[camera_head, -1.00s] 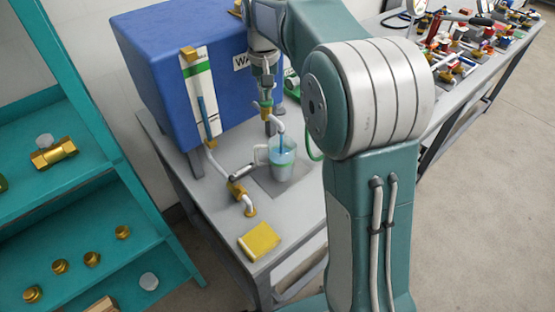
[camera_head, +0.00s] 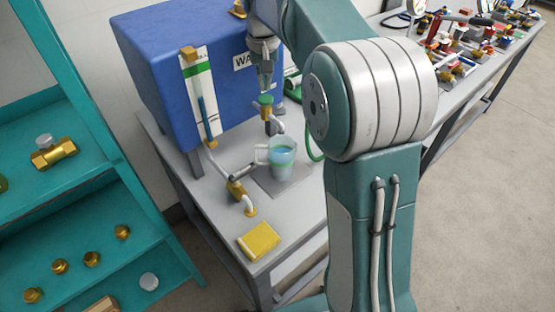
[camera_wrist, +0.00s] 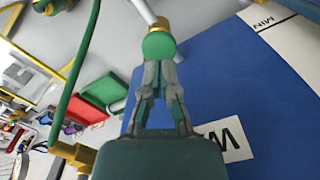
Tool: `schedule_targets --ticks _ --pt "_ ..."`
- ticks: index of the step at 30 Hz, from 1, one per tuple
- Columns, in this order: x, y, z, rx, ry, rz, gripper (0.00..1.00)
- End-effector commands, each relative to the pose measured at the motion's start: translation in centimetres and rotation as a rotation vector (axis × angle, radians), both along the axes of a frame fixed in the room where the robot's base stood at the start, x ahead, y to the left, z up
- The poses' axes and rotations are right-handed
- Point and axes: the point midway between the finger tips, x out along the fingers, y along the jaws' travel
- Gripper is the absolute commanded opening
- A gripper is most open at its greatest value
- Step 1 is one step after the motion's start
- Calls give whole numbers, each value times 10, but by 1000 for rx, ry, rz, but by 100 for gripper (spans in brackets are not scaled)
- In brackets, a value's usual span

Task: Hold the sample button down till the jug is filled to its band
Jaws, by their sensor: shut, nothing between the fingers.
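The green sample button (camera_head: 265,100) sits on the valve above the jug. It also shows in the wrist view (camera_wrist: 158,45), just past my fingertips. My gripper (camera_head: 265,86) is shut and empty, pointing down over the button with a small gap visible in the head view. The clear jug (camera_head: 282,158) stands upright under the spout (camera_head: 280,127), its handle to the left. It holds bluish water and has a green band (camera_head: 282,166) low on its wall. The water surface appears at or above the band. No stream shows from the spout now.
The blue tank (camera_head: 170,60) with a sight gauge (camera_head: 199,95) stands behind the jug. A brass valve with a lever (camera_head: 237,188) and a yellow block (camera_head: 258,241) are at the front of the bench. A teal shelf (camera_head: 130,215) is at left.

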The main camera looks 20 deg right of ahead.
Motion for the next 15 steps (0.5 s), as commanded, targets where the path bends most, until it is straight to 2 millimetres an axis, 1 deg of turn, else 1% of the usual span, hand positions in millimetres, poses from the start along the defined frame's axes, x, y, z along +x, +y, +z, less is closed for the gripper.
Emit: schedule_targets --ticks 2,15 --pt "0 0 3 0 -1 0 0" --pt "1 0 40 0 -2 0 0"
